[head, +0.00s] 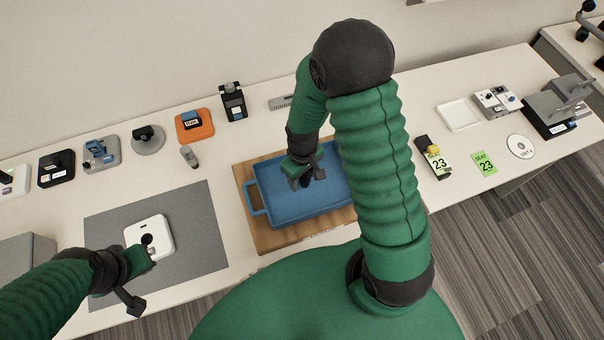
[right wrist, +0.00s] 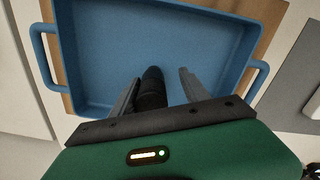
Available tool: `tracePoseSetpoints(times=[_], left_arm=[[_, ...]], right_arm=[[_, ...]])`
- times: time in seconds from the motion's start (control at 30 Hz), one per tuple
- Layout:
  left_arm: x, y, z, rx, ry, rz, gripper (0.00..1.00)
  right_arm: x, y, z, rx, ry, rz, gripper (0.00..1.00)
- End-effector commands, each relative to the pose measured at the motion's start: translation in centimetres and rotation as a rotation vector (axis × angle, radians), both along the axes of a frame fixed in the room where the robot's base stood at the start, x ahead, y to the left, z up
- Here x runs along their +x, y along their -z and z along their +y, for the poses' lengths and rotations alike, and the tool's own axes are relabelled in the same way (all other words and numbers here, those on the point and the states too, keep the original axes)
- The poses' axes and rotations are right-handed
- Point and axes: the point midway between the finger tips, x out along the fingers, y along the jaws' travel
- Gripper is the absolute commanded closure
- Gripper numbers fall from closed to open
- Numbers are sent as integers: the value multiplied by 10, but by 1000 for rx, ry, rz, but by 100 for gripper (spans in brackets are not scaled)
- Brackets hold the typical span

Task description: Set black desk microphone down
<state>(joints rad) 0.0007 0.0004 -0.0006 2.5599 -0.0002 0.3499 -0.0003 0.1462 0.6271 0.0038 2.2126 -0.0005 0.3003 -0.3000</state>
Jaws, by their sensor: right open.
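The black desk microphone (right wrist: 152,88) shows in the right wrist view as a dark cylinder inside the blue tray (right wrist: 95,55). My right gripper (right wrist: 157,92) is open, with one finger on each side of the microphone. The finger on the left looks very close to it; I cannot tell whether they touch. In the head view my right gripper (head: 306,180) is over the blue tray (head: 268,200) and mostly hides the microphone. My left gripper (head: 141,275) looks open and empty, near a white device (head: 160,240) on the grey mat (head: 205,252).
The blue tray sits on a wooden board (head: 280,240). Several small devices line the back left, among them an orange stand (head: 187,133) and a black upright unit (head: 234,110). A white shallow tray (head: 458,115) and number cards (head: 484,163) lie at the right.

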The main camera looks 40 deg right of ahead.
Motion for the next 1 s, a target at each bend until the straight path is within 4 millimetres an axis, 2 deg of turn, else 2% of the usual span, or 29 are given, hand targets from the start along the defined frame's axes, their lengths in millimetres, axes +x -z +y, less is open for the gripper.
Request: tracePoseSetpoints(times=[0.17, 0.4, 0.53, 0.67, 0.83, 1.0], left_arm=[[0, 2, 0, 0, 1, 0, 100], [0, 6, -1, 0, 1, 0, 100], [0, 7, 0, 0, 1, 0, 100], [0, 7, 0, 0, 1, 0, 100], [0, 7, 0, 0, 1, 0, 100], [0, 7, 0, 0, 1, 0, 100]], right_arm=[[1, -23, -3, 1, 4, -6, 47], [2, -86, 2, -4, 1, -8, 47], [2, -110, 5, -5, 2, -5, 47], [-4, -121, 11, -6, 15, -27, 47], [-37, -125, 43, 6, 119, -191, 47], [-44, -125, 48, 19, 156, -235, 47]])
